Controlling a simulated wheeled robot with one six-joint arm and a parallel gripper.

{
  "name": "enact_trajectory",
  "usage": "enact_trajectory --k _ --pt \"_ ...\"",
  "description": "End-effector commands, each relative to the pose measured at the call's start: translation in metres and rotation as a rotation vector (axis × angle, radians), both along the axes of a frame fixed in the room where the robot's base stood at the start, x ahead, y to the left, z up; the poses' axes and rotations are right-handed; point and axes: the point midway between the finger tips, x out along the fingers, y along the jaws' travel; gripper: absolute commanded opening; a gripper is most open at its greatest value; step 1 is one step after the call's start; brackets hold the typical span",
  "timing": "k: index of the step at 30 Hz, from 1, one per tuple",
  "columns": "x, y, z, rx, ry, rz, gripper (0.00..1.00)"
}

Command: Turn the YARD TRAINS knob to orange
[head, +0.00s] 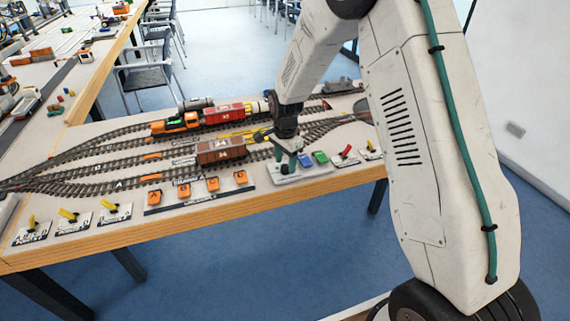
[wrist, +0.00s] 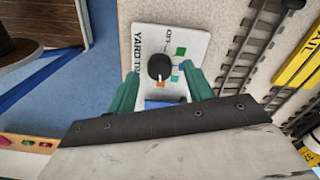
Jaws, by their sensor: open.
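The YARD TRAINS panel (wrist: 141,41) is a white plate, its label partly cut off by my finger in the wrist view. A round black knob (wrist: 160,66) stands on it with a pale pointer mark toward the picture's bottom. In the head view my gripper (head: 287,161) is low over the panel (head: 286,178), hiding the knob.
Orange buttons (head: 183,189) and yellow levers (head: 69,215) line the front edge to the left. A red lever (head: 346,151) is to the right. A brown wagon (head: 220,151) stands on the tracks behind.

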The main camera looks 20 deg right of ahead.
Motion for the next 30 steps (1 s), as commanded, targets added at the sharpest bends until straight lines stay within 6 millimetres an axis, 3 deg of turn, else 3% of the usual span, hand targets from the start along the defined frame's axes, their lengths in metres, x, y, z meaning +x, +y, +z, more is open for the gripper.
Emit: enact_trajectory --k 6,12,30 --pt "0.001 0.001 0.04 0.0 -0.004 0.001 0.51" --pt "0.0 0.001 0.061 0.0 -0.002 0.001 0.51" --pt "-0.001 0.001 0.064 0.0 0.004 0.045 0.51"
